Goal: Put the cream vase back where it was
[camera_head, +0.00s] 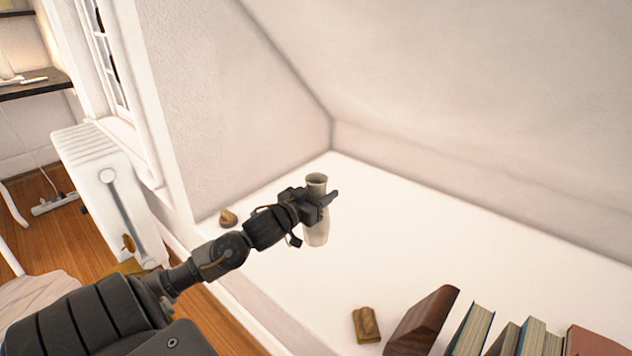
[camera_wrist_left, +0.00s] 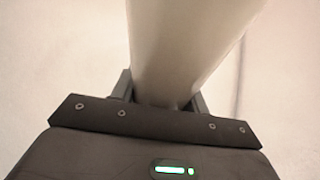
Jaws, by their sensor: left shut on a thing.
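The cream vase (camera_head: 316,232) is upright over the white ledge, with its rim showing above my left gripper and its body below. My left gripper (camera_head: 328,200) is shut on the vase around its upper part. In the left wrist view the vase (camera_wrist_left: 188,45) fills the upper middle, between the two fingers of my left gripper (camera_wrist_left: 165,98). I cannot tell whether the vase's base touches the ledge. My right gripper is not in view.
The white ledge (camera_head: 405,225) has free room behind and right of the vase. A small brown object (camera_head: 228,217) lies left of it. A brass-coloured block (camera_head: 366,325), a wooden bookend (camera_head: 420,322) and several books (camera_head: 470,330) stand at the front right. The sloped ceiling (camera_head: 480,100) comes down behind.

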